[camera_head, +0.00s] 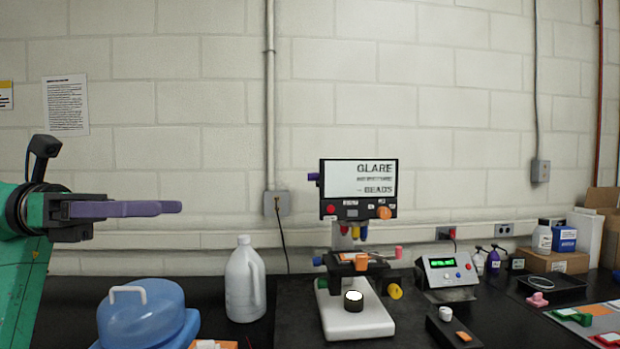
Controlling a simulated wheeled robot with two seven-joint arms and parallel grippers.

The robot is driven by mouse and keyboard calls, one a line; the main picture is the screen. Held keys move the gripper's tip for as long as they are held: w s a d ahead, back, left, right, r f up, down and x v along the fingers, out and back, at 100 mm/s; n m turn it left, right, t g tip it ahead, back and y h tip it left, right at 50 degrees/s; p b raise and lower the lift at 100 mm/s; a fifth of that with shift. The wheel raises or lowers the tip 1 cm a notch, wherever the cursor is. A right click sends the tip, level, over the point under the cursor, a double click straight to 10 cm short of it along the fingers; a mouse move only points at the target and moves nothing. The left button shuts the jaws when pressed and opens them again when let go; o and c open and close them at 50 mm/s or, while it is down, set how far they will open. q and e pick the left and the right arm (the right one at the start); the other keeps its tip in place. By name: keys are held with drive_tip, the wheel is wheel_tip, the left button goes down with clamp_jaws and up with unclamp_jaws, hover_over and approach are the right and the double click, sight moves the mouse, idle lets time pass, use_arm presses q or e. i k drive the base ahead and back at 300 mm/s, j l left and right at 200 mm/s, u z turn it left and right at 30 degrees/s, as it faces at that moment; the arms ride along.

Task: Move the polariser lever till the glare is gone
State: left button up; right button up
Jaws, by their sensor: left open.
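A microscope-like instrument (345,317) with a white base stands on the dark bench right of centre. Its screen (360,178) reads "GLARE" with smaller text and "BEADS" below. A pink-ended lever (397,252) sticks out right of the stage; a purple knob (313,177) sits on the screen's left side. I cannot tell for sure which part is the polariser lever. My left gripper (178,207), with purple fingers seen side-on, is open and empty. It hangs in the air well left of the instrument, touching nothing. My right gripper is not in view.
A white jug (245,281) and a blue container (142,312) with a white handle stand between my left arm and the instrument. A control box (446,272) with a green display stands to its right. Bottles (565,237), a black tray (552,285) and small parts occupy the far right.

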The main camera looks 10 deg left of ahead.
sight(311, 177)
drive_tip(key=i, duration=1.4)
